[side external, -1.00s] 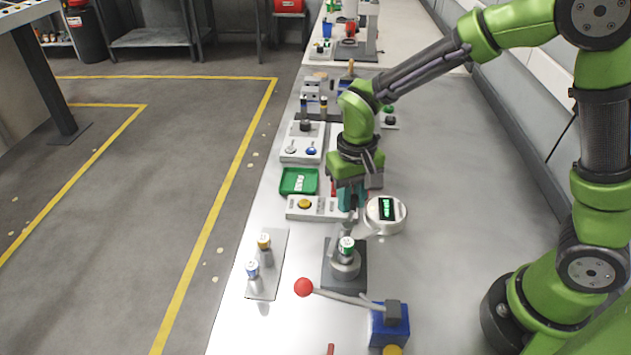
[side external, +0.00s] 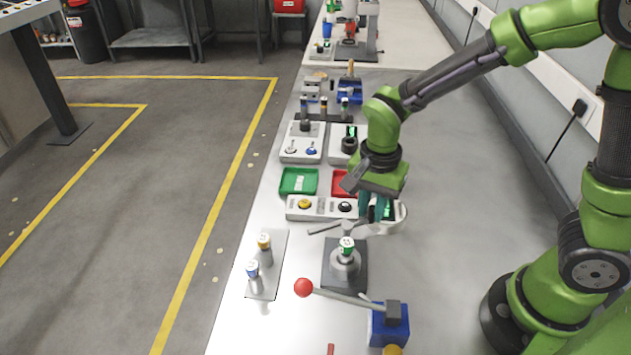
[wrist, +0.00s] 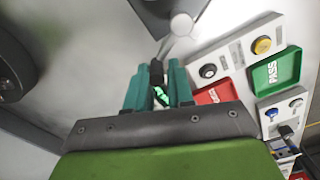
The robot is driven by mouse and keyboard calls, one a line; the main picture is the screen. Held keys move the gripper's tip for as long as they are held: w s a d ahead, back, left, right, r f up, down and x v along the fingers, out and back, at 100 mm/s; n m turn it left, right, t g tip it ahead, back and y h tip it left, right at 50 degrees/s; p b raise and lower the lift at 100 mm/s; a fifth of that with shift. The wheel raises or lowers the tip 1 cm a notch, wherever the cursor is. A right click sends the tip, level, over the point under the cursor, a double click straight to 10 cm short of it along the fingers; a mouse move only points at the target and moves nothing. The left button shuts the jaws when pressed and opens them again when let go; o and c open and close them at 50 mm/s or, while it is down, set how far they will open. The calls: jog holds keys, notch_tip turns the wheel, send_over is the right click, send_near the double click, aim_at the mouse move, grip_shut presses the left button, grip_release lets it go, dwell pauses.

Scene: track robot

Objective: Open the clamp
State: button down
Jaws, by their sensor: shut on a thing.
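The clamp is a grey fixture on a dark square base (side external: 343,275), with a green-and-white-topped part (side external: 346,246) upright in it. Grey bars show at its top, one (side external: 325,227) pointing left. My gripper (side external: 377,214) is just behind and to the right of the clamp, low over the bench. In the wrist view, my gripper (wrist: 158,88) has its teal fingers shut around the dark end (wrist: 157,72) of the clamp handle. A pale rod runs from there to a round grey knob (wrist: 181,24). The exact grip contact is partly hidden in the side view.
A button box (side external: 325,208) and green tray (side external: 299,181) and red tray (side external: 341,184) lie behind. A red-knobbed lever (side external: 303,287) is in front. The bench to the right is clear.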

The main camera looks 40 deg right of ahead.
jog(key=shift+s+a+f+m, duration=0.1)
jog(key=shift+s+a+m, duration=0.15)
jog(key=shift+s+m, duration=0.25)
jog(key=shift+s+a+f+m, duration=0.1)
jog(key=shift+s+a+m, duration=0.15)
jog(key=shift+m, duration=0.35)
jog(key=shift+s, duration=0.1)
jog(key=c, duration=1.1)
grip_release()
jog(key=shift+d, duration=0.1)
jog(key=shift+w+d+r, duration=0.1)
jog(key=shift+w, duration=0.1)
jog(key=shift+r, duration=0.1)
